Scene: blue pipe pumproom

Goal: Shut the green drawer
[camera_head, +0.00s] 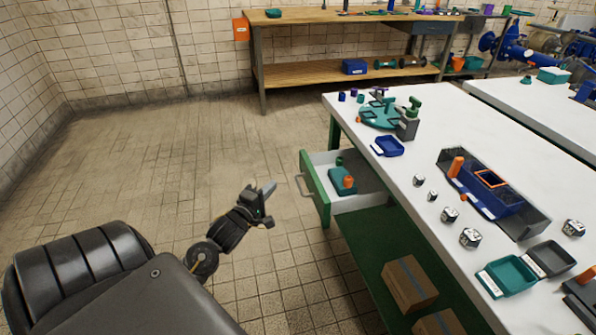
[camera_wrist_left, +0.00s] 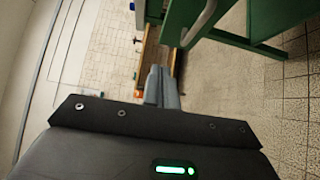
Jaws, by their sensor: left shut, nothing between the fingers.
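The green drawer (camera_head: 314,188) stands pulled out from the left side of the white-topped workbench in the head view. Its front panel is green with a pale bar handle, and a teal and orange item (camera_head: 343,182) lies inside it. My left gripper (camera_head: 268,190) is shut and empty, to the left of the drawer front and apart from it. My right gripper is not in view.
The white benchtop (camera_head: 400,165) carries a blue tray (camera_head: 387,146), several small metal parts and a grey bin. Cardboard boxes (camera_head: 409,283) lie on the green lower shelf. A wooden bench (camera_head: 330,75) stands at the back wall. The tiled floor left of the drawer is clear.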

